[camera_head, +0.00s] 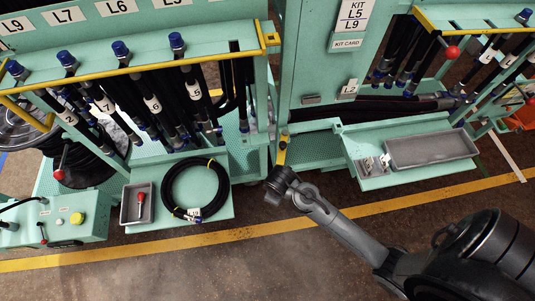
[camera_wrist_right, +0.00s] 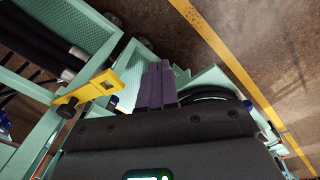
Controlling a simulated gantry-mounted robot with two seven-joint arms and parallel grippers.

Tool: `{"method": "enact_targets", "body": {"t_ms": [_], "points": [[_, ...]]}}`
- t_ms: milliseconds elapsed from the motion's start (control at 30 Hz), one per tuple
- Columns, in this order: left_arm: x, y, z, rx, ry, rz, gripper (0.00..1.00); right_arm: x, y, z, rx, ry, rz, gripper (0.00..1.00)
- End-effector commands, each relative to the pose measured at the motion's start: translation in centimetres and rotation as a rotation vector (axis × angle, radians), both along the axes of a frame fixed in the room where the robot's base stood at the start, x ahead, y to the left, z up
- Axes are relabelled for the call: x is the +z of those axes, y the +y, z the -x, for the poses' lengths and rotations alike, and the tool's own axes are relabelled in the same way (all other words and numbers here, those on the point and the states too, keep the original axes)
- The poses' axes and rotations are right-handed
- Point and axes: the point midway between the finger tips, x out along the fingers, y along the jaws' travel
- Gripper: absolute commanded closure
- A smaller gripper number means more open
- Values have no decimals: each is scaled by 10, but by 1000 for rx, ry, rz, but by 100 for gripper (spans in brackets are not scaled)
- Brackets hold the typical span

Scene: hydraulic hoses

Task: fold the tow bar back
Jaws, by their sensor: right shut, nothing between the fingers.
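The yellow tow bar (camera_head: 283,150) is at the front corner between the two green hose carts in the head view, below a dark knob. In the right wrist view the tow bar (camera_wrist_right: 92,90) is a flat yellow bar with a hole near its outer end and a black knob at its other end. It sticks out from the green frame. My right gripper (camera_wrist_right: 157,84) is shut and empty, with its fingers beside the bar's holed end and apart from it. In the head view my right arm reaches in from the lower right, its wrist just in front of the bar. My left gripper is not in view.
A green shelf with a coiled black hose (camera_head: 168,190) and a grey tray (camera_head: 128,205) is left of the bar. Another green shelf with a grey tray (camera_head: 432,149) is to the right. A yellow floor line (camera_head: 235,235) crosses open floor in front.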

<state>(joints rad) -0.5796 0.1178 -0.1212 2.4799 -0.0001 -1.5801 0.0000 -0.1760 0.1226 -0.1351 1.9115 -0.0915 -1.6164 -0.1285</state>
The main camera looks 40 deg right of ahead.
Motion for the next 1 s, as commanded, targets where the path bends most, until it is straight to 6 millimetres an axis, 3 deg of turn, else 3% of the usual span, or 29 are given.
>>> {"method": "enact_targets", "body": {"t_ms": [300,500,767,1000], "points": [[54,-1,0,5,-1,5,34,13,-31,-100,151,205,99,100],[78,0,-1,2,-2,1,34,39,-54,-144,231,339,130,100],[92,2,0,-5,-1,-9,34,66,-71,-167,284,438,136,100],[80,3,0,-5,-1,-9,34,53,-77,-165,294,460,134,100]]}}
